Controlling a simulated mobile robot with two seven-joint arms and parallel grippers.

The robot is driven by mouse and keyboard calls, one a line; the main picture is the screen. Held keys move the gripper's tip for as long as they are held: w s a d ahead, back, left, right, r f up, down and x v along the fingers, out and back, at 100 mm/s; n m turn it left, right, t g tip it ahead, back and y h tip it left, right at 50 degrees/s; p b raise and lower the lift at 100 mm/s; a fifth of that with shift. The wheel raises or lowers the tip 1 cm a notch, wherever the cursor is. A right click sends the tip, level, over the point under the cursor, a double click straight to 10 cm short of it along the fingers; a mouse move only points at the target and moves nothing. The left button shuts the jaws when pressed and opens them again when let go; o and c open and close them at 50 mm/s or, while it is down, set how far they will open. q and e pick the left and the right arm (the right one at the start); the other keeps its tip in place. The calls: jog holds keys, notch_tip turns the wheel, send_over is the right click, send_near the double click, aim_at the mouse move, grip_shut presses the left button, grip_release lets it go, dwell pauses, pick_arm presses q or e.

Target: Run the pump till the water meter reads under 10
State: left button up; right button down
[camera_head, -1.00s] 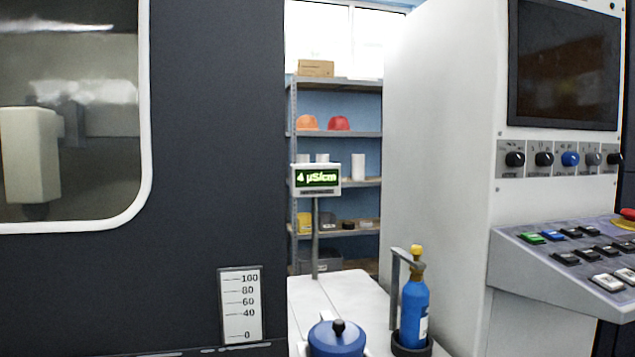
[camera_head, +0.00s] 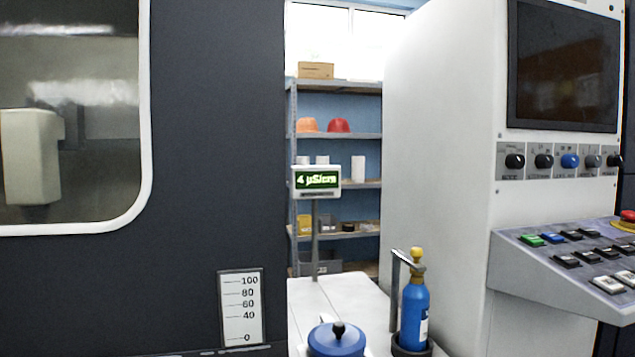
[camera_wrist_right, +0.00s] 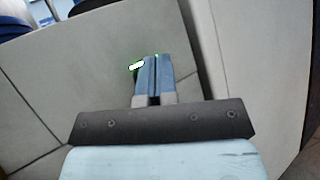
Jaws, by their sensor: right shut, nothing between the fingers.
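The water meter (camera_head: 317,180) is a white box on a grey post, and its green display reads 4 µS/cm. It stands at the back of a white bench (camera_head: 345,297) in the head view. My right gripper (camera_wrist_right: 155,58) shows only in the right wrist view. Its two blue fingers are together, with nothing between them. A small green and white item shows just beside and behind the fingertips; I cannot tell what it is. My left gripper is not in view. I cannot make out which thing is the pump.
A blue-lidded pot (camera_head: 337,340) and a blue gas bottle (camera_head: 414,312) in a holder stand on the bench. A control panel (camera_head: 560,250) with keys is at the right. A scale plate (camera_head: 241,305) is on the dark machine wall. Shelves (camera_head: 350,137) stand behind.

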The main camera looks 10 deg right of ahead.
jog(key=shift+w, duration=0.1)
jog(key=shift+w+b, duration=0.4)
jog(key=shift+b, duration=0.1)
dwell(0.5)
jog(key=shift+s, duration=0.5)
jog(key=shift+s, duration=0.1)
jog(key=s, duration=0.5)
jog(key=shift+s+d, duration=0.25)
jog(key=shift+s, duration=0.15)
